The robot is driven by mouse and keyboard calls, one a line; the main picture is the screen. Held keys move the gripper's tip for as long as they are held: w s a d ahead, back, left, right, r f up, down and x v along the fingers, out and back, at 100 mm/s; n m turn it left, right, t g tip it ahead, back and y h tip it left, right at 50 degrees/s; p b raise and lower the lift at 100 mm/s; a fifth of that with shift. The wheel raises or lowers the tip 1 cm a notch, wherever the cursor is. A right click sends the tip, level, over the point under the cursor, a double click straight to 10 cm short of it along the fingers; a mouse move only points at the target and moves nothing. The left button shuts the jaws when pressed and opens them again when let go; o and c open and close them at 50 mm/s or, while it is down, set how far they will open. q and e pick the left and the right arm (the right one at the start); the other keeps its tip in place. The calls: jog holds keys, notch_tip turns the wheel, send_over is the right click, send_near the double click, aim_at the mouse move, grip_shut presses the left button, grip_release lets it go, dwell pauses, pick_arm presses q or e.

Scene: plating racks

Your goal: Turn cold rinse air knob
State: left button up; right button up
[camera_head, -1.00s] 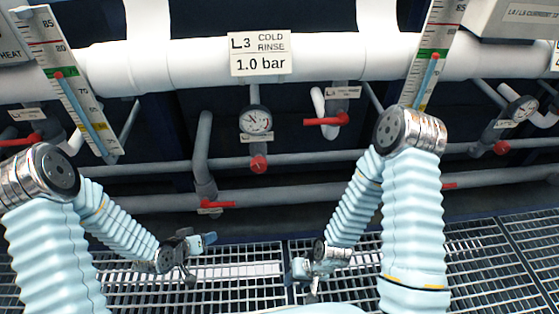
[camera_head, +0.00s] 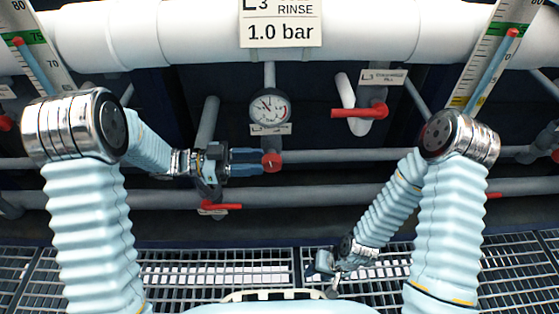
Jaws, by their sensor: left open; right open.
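The red knob (camera_head: 271,162) sits on the pipe below a round pressure gauge (camera_head: 270,107) in the middle of the head view. A small label, too small to read surely, sits between gauge and knob. My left gripper (camera_head: 258,162) is raised level with the knob, its two blue fingers apart and pointing right. The fingertips reach the left side of the knob; I cannot tell if they touch it. My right gripper (camera_head: 328,277) is low over the floor grating, open and empty, well away from the knob.
A red lever (camera_head: 360,111) is right of the gauge, and another red lever (camera_head: 222,206) lies just below my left gripper. Grey pipes cross behind. The grating (camera_head: 210,268) is clear.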

aim_at(280, 159)
pick_arm(q)
jog(key=d, duration=0.6)
jog(key=shift+d, duration=0.4)
jog(key=shift+c, duration=0.4)
jog(key=c, duration=0.6)
jog(key=shift+r, duration=0.1)
jog(key=y+p, duration=0.3)
jog(key=p, duration=0.5)
jog(key=shift+y, duration=0.3)
jog(key=shift+p, duration=0.35)
jog(key=shift+f+y, duration=0.45)
jog(key=shift+y, duration=0.05)
